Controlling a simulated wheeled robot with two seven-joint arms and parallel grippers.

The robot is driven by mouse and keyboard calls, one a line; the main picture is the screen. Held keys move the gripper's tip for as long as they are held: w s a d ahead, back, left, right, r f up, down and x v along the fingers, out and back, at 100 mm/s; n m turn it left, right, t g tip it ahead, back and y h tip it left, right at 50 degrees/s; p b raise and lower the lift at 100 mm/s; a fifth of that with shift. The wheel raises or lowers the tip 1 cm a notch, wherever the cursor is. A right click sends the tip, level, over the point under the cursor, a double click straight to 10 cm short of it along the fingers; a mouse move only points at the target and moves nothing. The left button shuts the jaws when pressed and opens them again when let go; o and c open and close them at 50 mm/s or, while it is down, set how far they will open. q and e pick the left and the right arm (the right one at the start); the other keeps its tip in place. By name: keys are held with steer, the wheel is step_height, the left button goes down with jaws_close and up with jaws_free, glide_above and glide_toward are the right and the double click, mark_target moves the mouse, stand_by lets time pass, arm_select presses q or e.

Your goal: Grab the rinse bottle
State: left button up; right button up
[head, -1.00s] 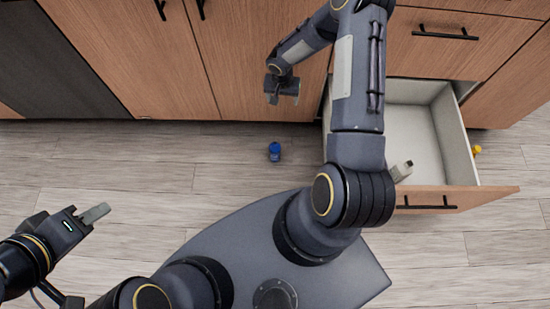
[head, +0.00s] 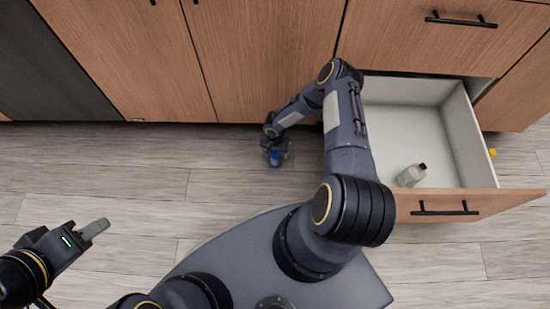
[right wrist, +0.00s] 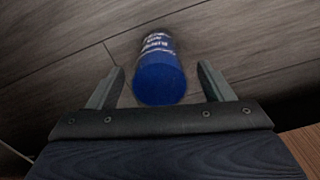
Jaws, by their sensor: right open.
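A blue bottle (head: 275,158) is on the floor in front of the cabinets. The right wrist view shows this blue bottle (right wrist: 160,78) with white lettering that I cannot read clearly. My right gripper (head: 277,149) is low over it and partly hides it in the head view. Its jaws (right wrist: 161,71) are open, one finger on each side of the bottle with gaps between. A second bottle, pale grey with a dark cap (head: 411,175), lies in the open drawer. My left gripper (head: 96,229) is at the lower left, away from both bottles; its finger opening is not clear.
The open drawer (head: 455,196) juts out at the right. Closed cabinet doors (head: 265,55) stand just behind the blue bottle. A small yellow thing (head: 492,153) is beyond the drawer's right side. The wooden floor (head: 130,170) at the left is clear.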

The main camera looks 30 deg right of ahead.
steer(key=shift+f, duration=0.2)
steer(key=c, duration=1.2)
